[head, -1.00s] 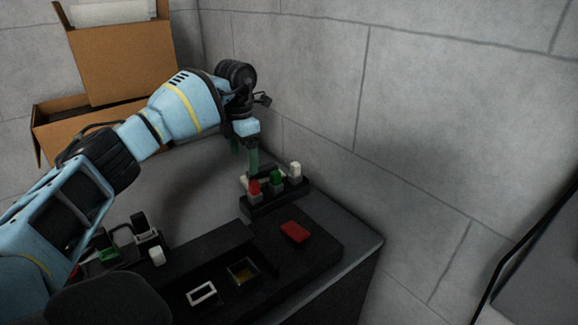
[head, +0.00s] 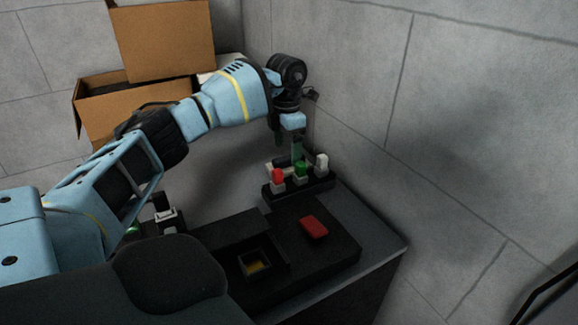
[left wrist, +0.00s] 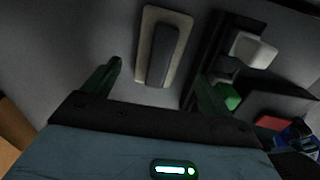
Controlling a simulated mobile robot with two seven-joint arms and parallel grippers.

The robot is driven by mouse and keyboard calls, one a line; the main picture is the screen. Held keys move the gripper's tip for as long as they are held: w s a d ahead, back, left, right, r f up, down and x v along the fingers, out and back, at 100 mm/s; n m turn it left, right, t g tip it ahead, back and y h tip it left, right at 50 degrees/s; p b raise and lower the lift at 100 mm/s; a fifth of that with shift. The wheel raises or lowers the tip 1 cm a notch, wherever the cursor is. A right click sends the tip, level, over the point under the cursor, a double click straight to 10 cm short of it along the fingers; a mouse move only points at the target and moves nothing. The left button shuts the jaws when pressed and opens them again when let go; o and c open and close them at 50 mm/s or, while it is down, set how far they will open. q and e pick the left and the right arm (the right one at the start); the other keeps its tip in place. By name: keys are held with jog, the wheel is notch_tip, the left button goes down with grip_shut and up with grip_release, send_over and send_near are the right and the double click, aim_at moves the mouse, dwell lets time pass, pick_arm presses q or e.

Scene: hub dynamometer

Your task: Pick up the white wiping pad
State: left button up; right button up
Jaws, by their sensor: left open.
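The white wiping pad (left wrist: 182,62) lies flat on the grey surface in the left wrist view, a pale rectangle with a dark grey grip along its top. In the head view a pale edge of it (head: 271,168) shows behind the black rack, and the rest is hidden. My left gripper (left wrist: 160,74) is open, with one dark green finger to each side of the pad's near end in the picture. It points down behind the rack in the head view (head: 297,150) and holds nothing. My right gripper is not in view.
The black rack (head: 305,188) with red, green and white pieces stands close beside the left gripper. A red block (head: 313,228) lies on the dark panel in front. A grey wall (head: 360,110) rises close behind and right. An open cardboard box (head: 160,40) stands at the back left.

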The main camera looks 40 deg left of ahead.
aim_at(287, 157)
pick_arm(q)
jog(key=f, duration=0.5)
jog(key=shift+w, duration=0.35)
jog(key=c, duration=1.1)
jog(key=shift+o, duration=0.2)
jog(key=shift+r, duration=0.1)
jog(key=shift+s+r, duration=0.2)
jog(key=shift+r, duration=0.25)
notch_tip(287, 157, up, 6)
jog(key=shift+f, duration=0.15)
jog(key=s+a+b, duration=0.1)
jog(key=s+a, duration=0.1)
jog(key=s, duration=0.7)
jog(key=s+a+b, duration=0.1)
jog(key=s+a, duration=0.2)
jog(key=s, duration=0.6)
jog(key=shift+s+a, duration=0.25)
jog(key=shift+s, duration=0.15)
